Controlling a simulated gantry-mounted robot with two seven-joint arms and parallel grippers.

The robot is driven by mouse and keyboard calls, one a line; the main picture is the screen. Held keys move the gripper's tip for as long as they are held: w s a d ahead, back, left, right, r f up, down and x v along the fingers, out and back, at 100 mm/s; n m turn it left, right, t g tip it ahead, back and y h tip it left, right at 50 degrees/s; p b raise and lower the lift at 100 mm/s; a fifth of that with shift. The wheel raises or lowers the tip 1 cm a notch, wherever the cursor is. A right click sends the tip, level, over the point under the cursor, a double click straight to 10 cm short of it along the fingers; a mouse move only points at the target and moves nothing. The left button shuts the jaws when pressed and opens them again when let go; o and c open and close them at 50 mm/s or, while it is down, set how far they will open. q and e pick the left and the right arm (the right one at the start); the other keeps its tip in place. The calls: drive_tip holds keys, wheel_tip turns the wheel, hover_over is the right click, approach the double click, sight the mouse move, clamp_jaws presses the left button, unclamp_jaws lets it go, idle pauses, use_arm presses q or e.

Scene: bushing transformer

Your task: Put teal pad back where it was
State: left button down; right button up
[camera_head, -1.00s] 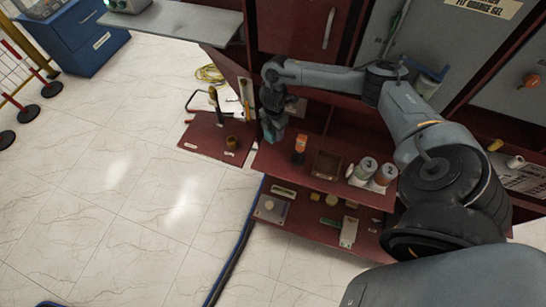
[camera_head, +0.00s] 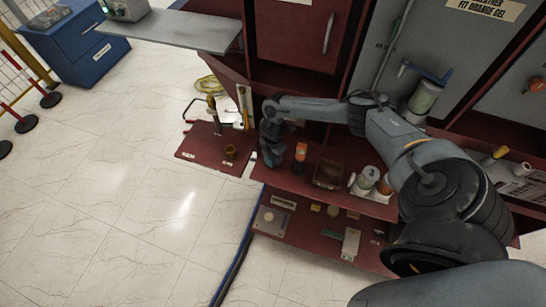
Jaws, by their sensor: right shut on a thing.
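My right gripper (camera_head: 271,155) points down over the left end of the red middle shelf (camera_head: 290,180), left of the orange-capped bottle (camera_head: 300,152). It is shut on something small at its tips. The thing looks teal-grey, but it is too small and dark to make out clearly as the teal pad. I cannot tell whether it touches the shelf. My left gripper is not in view.
An open brown bin (camera_head: 328,174) and a can marked 3 (camera_head: 370,174) stand right of the bottle. A red side shelf (camera_head: 205,147) holds a brown cup (camera_head: 231,152). The lower shelf (camera_head: 300,232) carries several small items.

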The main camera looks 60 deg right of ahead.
drive_tip(key=shift+f, duration=0.2)
drive_tip(key=o, duration=0.9)
drive_tip(key=shift+r, duration=0.1)
